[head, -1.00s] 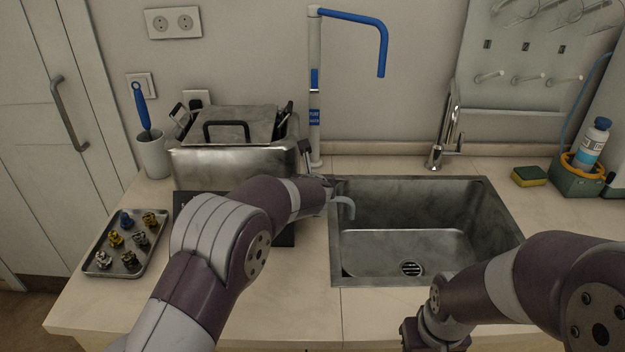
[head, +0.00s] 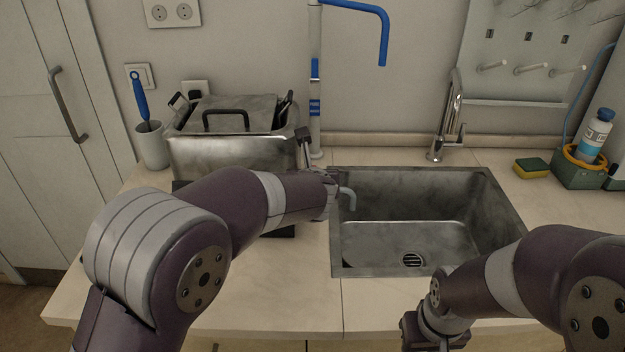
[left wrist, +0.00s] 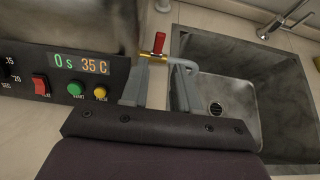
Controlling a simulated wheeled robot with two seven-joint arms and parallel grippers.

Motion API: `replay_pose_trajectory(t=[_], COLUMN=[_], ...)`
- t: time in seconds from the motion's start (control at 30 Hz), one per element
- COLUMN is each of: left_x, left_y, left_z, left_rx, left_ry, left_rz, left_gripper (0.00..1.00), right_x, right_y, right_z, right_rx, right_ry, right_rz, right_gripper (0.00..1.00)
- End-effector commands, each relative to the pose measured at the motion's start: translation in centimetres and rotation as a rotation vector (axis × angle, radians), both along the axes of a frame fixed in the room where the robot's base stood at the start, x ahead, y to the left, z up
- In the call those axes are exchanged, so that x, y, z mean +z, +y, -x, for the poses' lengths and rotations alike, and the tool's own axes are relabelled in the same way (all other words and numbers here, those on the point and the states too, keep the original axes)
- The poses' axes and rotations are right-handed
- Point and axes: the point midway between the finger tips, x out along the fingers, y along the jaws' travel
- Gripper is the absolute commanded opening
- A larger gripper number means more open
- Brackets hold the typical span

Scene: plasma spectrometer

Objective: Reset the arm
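My left arm (head: 225,205) reaches from the left across the counter to the steel bath. Its gripper (head: 330,185) is by the grey curved spout (head: 349,197) at the sink's left edge. In the left wrist view, my left gripper (left wrist: 158,95) has its two grey fingers apart. A brass valve with a red handle (left wrist: 158,43) shows just beyond the gap, and I cannot tell whether a finger touches it. My right gripper (head: 425,330) is low at the front of the counter, right of centre. Its fingers are too hidden to tell their state.
The steel bath (head: 235,158) has a lidded top. Its control panel (left wrist: 60,80) reads 0 s and 35 C. The sink (head: 425,235) is empty.

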Motion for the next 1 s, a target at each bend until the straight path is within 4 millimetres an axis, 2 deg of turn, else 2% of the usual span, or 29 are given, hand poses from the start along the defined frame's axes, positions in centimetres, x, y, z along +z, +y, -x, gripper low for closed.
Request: replay_pose_trajectory(t=[0.13,0.47,0.57,0.67,0.7,0.73,0.77,0.8,0.83,0.9,1.0], left_x=[0.8,0.9,0.8,-1.6,-2.9,-3.9,-4.8,-6.1,-6.9,-8.0,-8.2], left_y=[0.0,0.0,-0.7,-3.1,-3.5,-3.1,-2.0,0.2,2.0,6.4,11.9], left_z=[1.3,1.5,1.6,3.6,5.6,7.4,9.5,12.8,15.2,20.1,25.7], left_rx=[-0.001,-0.005,-0.115,-0.56,-0.825,-1.042,-1.27,-1.579,-1.785,-2.181,-2.572], left_ry=[0.0,0.0,0.001,-0.007,-0.018,-0.03,-0.043,-0.063,-0.08,-0.119,-0.151], left_rz=[0.001,-0.009,-0.13,-0.572,-0.824,-1.023,-1.217,-1.444,-1.566,-1.733,-1.783], left_gripper=[0.3,0.3,0.3,0.3,0.3,0.3,0.3,0.3,0.3,0.3,0.3], right_x=[0.0,0.0,0.0,0.0,0.4,1.0,1.7,2.7,3.3,4.5,5.9], right_y=[0.0,0.0,0.0,0.0,0.0,0.0,0.0,0.0,0.0,0.0,0.0], right_z=[0.0,0.0,0.0,0.0,0.0,0.0,0.0,0.0,0.0,0.0,0.0], right_rx=[0.0,0.0,0.0,0.0,0.0,0.0,0.0,0.0,0.0,0.0,0.0], right_ry=[0.0,0.0,0.0,0.0,0.0,0.0,0.001,0.0,0.0,-0.001,-0.001], right_rz=[0.0,0.0,0.0,0.0,0.0,0.0,0.0,0.0,0.0,0.0,0.0], right_gripper=[0.36,0.36,0.36,0.36,0.36,0.36,0.36,0.36,0.36,0.36,0.36])
